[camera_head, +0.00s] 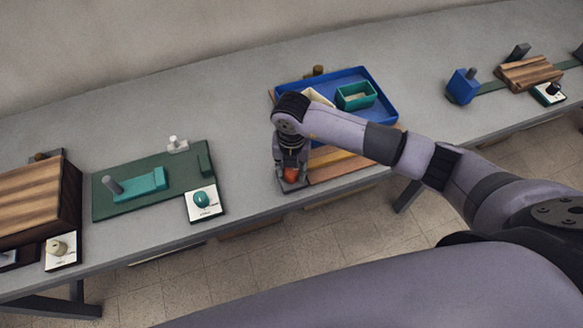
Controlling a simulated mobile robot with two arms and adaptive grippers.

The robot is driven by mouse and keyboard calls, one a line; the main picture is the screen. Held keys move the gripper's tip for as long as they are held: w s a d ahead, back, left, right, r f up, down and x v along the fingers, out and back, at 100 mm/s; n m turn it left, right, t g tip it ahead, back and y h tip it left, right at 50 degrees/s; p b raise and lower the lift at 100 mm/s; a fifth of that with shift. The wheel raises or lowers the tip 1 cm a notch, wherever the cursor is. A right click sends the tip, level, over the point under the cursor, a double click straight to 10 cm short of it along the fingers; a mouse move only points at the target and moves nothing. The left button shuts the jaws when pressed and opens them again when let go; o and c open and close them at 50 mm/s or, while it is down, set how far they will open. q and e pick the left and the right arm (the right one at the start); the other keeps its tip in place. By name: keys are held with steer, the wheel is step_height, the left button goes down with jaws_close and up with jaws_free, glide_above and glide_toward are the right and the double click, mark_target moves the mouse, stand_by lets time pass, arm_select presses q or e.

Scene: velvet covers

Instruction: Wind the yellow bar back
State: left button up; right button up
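My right gripper (291,178) points down at the front edge of the bench, left of a wooden board (345,168). An orange-red knob-like piece (291,173) shows between its fingers. I cannot tell whether the fingers press on it. No clearly yellow bar can be made out. A pale cream piece (318,97) shows at the left of the blue tray (384,98), partly hidden by my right arm. My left gripper is not in view.
A green board (130,205) with a teal block (145,186) and a teal knob (201,199) lies left. A wooden box (35,200) and beige knob (58,247) stand further left. A blue block (462,86) and black knob (553,89) are right.

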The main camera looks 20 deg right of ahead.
steer(key=o, duration=0.5)
steer(key=shift+c, duration=0.2)
